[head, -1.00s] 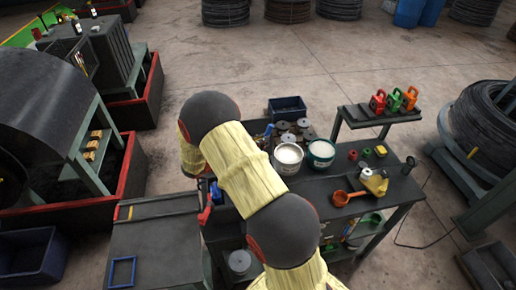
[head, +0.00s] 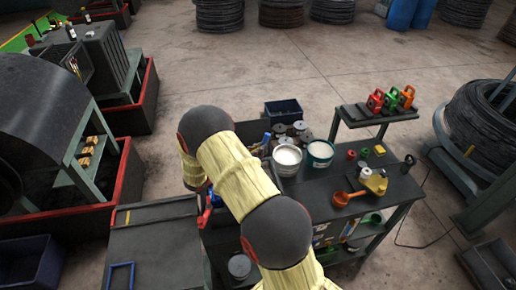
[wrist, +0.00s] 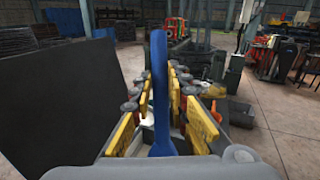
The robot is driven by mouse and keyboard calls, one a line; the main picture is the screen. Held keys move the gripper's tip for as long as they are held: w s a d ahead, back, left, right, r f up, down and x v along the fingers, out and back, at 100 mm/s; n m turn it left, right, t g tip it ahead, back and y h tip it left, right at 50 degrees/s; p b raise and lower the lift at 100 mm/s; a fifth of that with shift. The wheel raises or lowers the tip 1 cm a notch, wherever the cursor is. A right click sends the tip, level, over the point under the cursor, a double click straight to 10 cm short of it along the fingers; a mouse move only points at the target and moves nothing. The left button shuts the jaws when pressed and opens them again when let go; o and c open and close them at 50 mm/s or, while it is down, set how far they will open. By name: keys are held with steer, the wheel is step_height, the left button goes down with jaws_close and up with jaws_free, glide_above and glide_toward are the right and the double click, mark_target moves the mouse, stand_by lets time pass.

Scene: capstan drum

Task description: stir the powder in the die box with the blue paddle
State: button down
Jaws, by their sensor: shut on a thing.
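The blue paddle (wrist: 160,85) stands upright in the middle of the wrist view. My gripper (wrist: 160,78), with yellow finger pads on both sides, is shut on it. In the head view my arm covers most of the gripper, and only a small blue piece shows beside the arm, too little to identify. I cannot make out the die box or the powder in it with certainty; the paddle's lower end is also hidden.
A large dark panel (wrist: 75,95) fills the wrist view's left.

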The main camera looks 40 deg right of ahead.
steer(key=shift+f+b, duration=2.45)
steer(key=shift+f, duration=1.5)
steer(key=shift+s+d, duration=0.1)
steer(key=shift+d, duration=0.05)
steer(key=shift+s+d, duration=1.6)
steer(key=shift+d, duration=1)
steer(key=w+a+b, duration=0.2)
steer(key=w+a, duration=0.5)
steer(key=a, duration=0.4)
steer(key=shift+s+d+p, duration=0.15)
steer(key=shift+s+d, duration=0.45)
steer(key=shift+d, duration=0.35)
steer(key=shift+s+d+p, duration=0.15)
steer(key=shift+s+d, duration=0.45)
steer(key=shift+d, duration=0.3)
steer(key=shift+s+d+p, duration=0.15)
steer(key=shift+s+d, duration=0.45)
steer(key=shift+d, duration=0.35)
steer(key=shift+s+d, duration=0.1)
steer(key=shift+d, duration=0.05)
